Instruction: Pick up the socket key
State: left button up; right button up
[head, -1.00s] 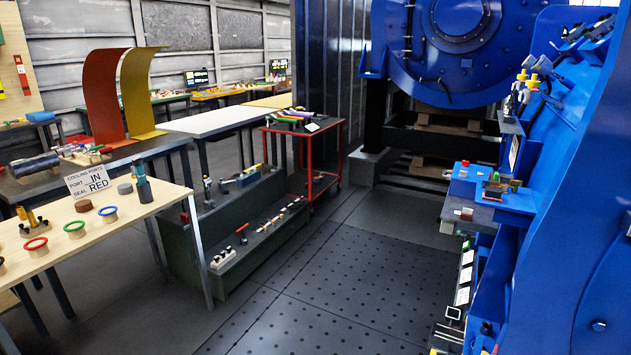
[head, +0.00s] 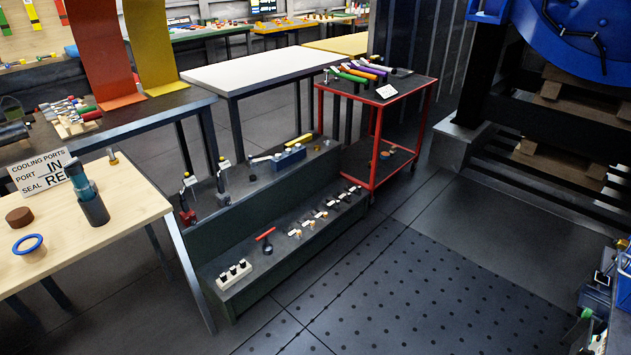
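No tool is plainly recognisable as the socket key. A small red-handled tool (head: 265,234) lies on the lower step of the dark green stepped bench (head: 290,262), beside a small black round piece (head: 267,248). It may be the key, but it is too small to tell. On the upper step, a blue block (head: 290,158) stands near a yellow-handled tool (head: 299,140). Two upright dark tools with tags, one with a red base (head: 187,213), stand at the step's left end. Neither of my grippers is in view.
A wooden table (head: 120,215) with a cooling-ports sign (head: 40,172) stands at left. A red cart (head: 376,150) carries coloured-handled tools behind the stepped bench. A white table (head: 260,68) is farther back. The dark floor (head: 390,280) right of the bench is clear.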

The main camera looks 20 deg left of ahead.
aim_at(267, 247)
jog(key=i, duration=2.6)
jog(key=i+u, duration=0.2)
jog(key=u, duration=0.25)
jog(key=i+l+u, duration=0.1)
jog(key=u, duration=0.35)
jog(key=i+l+u, duration=0.15)
jog(key=u, duration=0.3)
jog(key=i+l+u, duration=0.2)
jog(key=u, duration=0.2)
